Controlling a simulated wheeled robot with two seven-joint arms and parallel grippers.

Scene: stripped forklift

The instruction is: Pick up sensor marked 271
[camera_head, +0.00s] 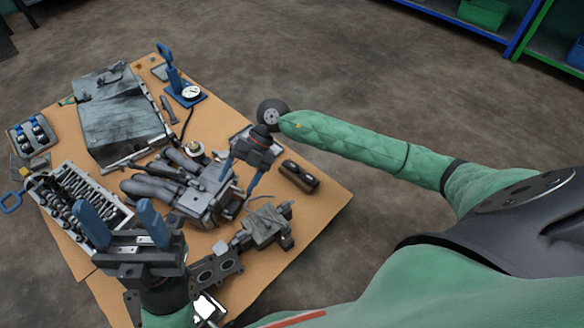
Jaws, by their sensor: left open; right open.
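No marking 271 is readable in the head view, so I cannot tell which part is that sensor. A small dark cylindrical part (299,176) lies on the wooden table's right side. My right gripper (241,178) hangs over the table, open and empty, just left of that cylinder, with its blue fingers pointing down near the engine block. My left gripper (123,218) is open and empty over the front left of the table, its blue fingers pointing up in the picture. It partly hides the parts behind it.
The wooden table (318,208) is crowded: a grey engine block (205,198), a cylinder head (75,200), a grey cover (118,115), a dial gauge stand (190,92) and a tray of dark parts (33,134). A metal bracket (268,225) lies near the right edge.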

